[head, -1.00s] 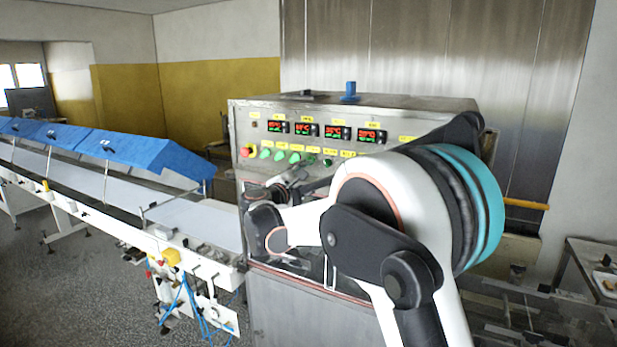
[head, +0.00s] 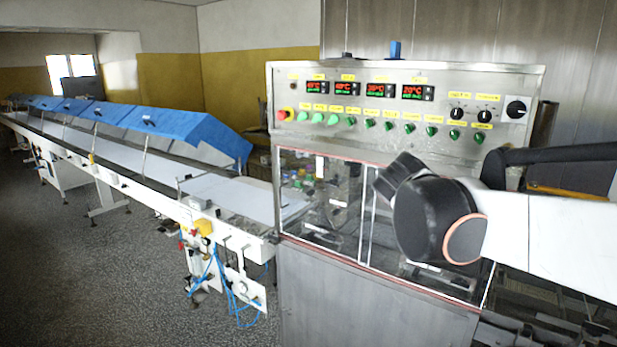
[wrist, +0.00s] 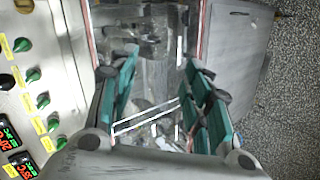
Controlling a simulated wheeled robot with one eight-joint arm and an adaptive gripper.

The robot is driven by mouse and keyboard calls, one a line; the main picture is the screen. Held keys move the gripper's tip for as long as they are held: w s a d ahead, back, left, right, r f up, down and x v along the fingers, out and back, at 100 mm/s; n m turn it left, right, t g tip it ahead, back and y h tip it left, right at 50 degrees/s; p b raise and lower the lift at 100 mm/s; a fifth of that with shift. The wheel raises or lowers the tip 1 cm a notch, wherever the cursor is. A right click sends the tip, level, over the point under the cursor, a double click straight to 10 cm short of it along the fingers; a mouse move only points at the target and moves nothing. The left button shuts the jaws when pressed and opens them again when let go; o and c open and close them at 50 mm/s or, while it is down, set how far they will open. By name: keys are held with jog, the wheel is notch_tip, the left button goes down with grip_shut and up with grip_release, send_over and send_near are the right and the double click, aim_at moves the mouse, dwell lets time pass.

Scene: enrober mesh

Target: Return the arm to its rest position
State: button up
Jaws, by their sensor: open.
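My gripper (wrist: 160,68) shows in the wrist view with its two teal-padded fingers spread apart and nothing between them. The enrober machine (head: 440,90) shows in the head view, with its glazed front behind my arm. In the wrist view its control panel (wrist: 14,75) lies along the left, and the clear-fronted opening with metal parts lies beyond the fingers. In the head view my white and black arm reaches in from the right edge, in front of the machine. The gripper fingers cannot be made out there. I cannot tell the gap between gripper and machine.
A long white conveyor (head: 130,160) with blue covers (head: 175,128) runs from the machine to the far left. Its end carries fittings and blue hoses (head: 222,285). Speckled floor (head: 100,275) is clear at the front left. Metal wall panels stand behind the machine.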

jog(key=s+a+f+m+y+b, duration=0.3)
jog(key=s+a+f+y+b, duration=0.1)
jog(key=s+f, duration=0.7)
jog(key=s+a+f+m+y+b, duration=0.3)
jog(key=s+f+b, duration=0.3)
jog(key=s+f, duration=0.6)
jog(key=shift+s+a+f+m+g+y, duration=0.35)
jog(key=shift+a+f+m, duration=0.3)
jog(key=shift+f, duration=0.25)
